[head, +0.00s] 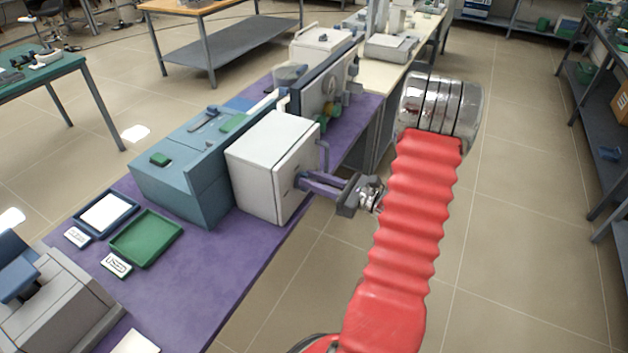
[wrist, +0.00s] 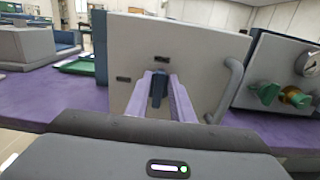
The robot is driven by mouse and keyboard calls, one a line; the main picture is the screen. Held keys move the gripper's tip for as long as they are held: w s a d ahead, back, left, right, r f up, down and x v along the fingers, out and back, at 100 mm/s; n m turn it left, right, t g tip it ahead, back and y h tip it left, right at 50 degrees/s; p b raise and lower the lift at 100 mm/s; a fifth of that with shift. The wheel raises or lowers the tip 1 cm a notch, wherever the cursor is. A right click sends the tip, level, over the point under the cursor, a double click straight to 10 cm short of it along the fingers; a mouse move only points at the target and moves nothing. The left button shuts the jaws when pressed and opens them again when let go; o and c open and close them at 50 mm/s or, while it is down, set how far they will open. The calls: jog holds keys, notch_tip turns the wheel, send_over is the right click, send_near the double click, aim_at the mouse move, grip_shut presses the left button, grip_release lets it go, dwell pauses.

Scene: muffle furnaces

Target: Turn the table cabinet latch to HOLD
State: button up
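The table cabinet (head: 270,160) is a pale box with a grey-white door, standing on the purple bench top; its door fills the middle of the wrist view (wrist: 205,60). A dark blue latch (wrist: 158,84) sits on the door and looks roughly upright. One small dark label (wrist: 161,60) is above it and another (wrist: 124,79) is to its left; neither can be read. My gripper (head: 302,181) reaches level to the door from the right. In the wrist view its two purple fingers stand either side of the latch (wrist: 163,78). Whether they press on it is unclear.
A curved door handle (wrist: 232,88) is right of the latch. A blue-grey box (head: 190,165) adjoins the cabinet. A panel with green and brass valves (wrist: 280,95) stands to the right. A green tray (head: 146,238) lies on the bench. The floor aisle beside the bench is clear.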

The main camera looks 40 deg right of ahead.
aim_at(298, 186)
grip_shut()
jog(key=shift+n, duration=0.5)
jog(key=n, duration=0.5)
jog(key=a+f+n, duration=0.1)
jog(key=n, duration=0.5)
jog(key=a+f+n, duration=0.1)
jog(key=n, duration=0.4)
jog(key=shift+s+f+n, duration=0.1)
jog(key=shift+s+n, duration=0.3)
jog(key=shift+a+f, duration=0.1)
jog(key=shift+o, duration=1.4)
grip_release()
